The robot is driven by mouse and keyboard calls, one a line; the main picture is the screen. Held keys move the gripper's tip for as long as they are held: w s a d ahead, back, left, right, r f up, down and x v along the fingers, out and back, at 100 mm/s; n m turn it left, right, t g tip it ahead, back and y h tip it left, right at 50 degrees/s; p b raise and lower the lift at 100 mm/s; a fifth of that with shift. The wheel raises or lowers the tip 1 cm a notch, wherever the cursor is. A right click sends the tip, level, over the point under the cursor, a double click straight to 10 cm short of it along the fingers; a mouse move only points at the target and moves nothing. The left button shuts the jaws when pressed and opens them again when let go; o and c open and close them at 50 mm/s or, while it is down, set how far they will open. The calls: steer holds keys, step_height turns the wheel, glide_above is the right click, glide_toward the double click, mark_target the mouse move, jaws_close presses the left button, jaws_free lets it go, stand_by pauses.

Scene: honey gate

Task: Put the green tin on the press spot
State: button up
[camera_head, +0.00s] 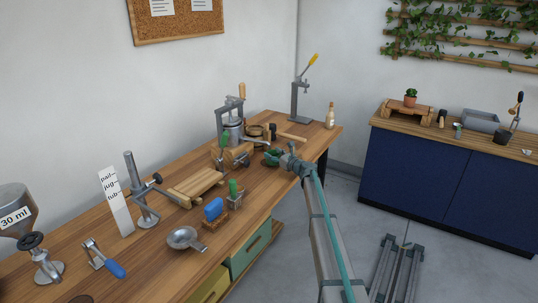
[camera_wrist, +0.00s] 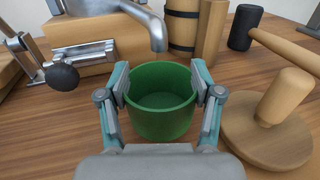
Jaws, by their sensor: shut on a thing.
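The green tin (camera_wrist: 162,118) is open-topped and looks empty in the wrist view. My gripper (camera_wrist: 161,88) is shut on it, one finger on each side of the rim. The tin is upright, close to the wooden bench top; I cannot tell whether it touches. In the head view the tin (camera_head: 271,158) shows at the end of my arm, right of the metal press (camera_head: 232,128). A grey metal spout (camera_wrist: 156,32) hangs just beyond and above the tin's far rim in the wrist view. I cannot make out a marked press spot.
A round wooden piece with a knob (camera_wrist: 266,142) stands close right of the tin. A mallet (camera_wrist: 285,50) and a dark-banded wooden vessel (camera_wrist: 182,26) lie behind. A black ball-ended lever (camera_wrist: 62,76) is at the left. Bare bench (camera_wrist: 60,125) shows left of the tin.

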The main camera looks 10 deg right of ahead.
mark_target(269, 152)
steer(key=w+a, duration=0.1)
steer(key=w+a+f, duration=0.1)
steer(key=shift+w+p, duration=0.35)
steer(key=shift+p, duration=0.05)
steer(key=shift+s+d+f, duration=0.1)
steer(key=shift+f, duration=0.2)
steer(key=shift+f, duration=0.15)
steer(key=o, duration=1.1)
steer(key=shift+o, duration=0.2)
steer(key=shift+r, duration=0.2)
steer(key=b+v, duration=0.2)
steer(key=v, duration=1)
